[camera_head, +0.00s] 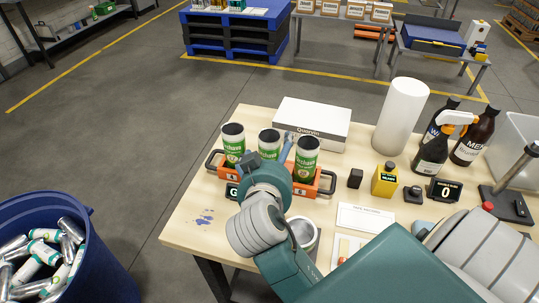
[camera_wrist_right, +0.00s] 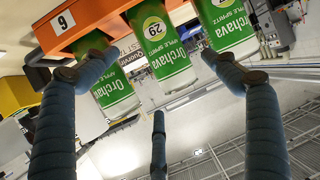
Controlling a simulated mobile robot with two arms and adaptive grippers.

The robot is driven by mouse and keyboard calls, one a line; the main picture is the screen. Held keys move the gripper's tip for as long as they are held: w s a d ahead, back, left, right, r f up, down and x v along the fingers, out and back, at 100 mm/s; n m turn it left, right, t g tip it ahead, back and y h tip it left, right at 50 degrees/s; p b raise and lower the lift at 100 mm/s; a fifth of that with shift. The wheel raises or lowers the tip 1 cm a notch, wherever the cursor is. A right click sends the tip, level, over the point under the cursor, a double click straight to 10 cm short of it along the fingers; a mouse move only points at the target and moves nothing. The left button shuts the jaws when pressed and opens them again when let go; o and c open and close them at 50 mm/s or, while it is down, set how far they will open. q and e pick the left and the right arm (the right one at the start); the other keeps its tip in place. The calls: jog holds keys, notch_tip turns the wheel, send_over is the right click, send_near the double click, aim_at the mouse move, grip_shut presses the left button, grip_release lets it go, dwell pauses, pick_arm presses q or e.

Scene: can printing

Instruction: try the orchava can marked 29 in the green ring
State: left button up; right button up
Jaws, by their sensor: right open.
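Three white-and-green Orchava cans stand in a row in an orange carrier (camera_head: 325,183) on the table. In the right wrist view the middle can (camera_wrist_right: 160,45) bears the number 29; it also shows in the head view (camera_head: 269,140). The other cans stand to its left (camera_head: 233,145) and right (camera_head: 306,158). My right gripper (camera_head: 264,160) is in front of the row; in the right wrist view its fingers (camera_wrist_right: 157,85) are spread around the middle can, with nothing gripped. I cannot make out a green ring. My left gripper is not in view.
A blue bin (camera_head: 105,250) of cans stands at the left. A white box (camera_head: 312,122), a paper roll (camera_head: 401,115), a yellow bottle (camera_head: 385,180), dark bottles (camera_head: 474,135) and a display (camera_head: 444,190) crowd the table. The table's left front is clear apart from a blue stain (camera_head: 205,217).

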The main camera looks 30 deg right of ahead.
aim_at(273, 152)
jog(key=shift+w+d+f, duration=0.15)
jog(key=shift+w+d, duration=0.15)
jog(key=p+x, duration=0.2)
jog(key=x, duration=0.3)
jog(key=shift+w+a, duration=0.1)
jog(key=shift+w, duration=0.05)
jog(key=shift+w+d+f, duration=0.15)
jog(key=shift+d+f, duration=0.05)
jog(key=shift+f, duration=0.05)
jog(key=c, duration=0.9)
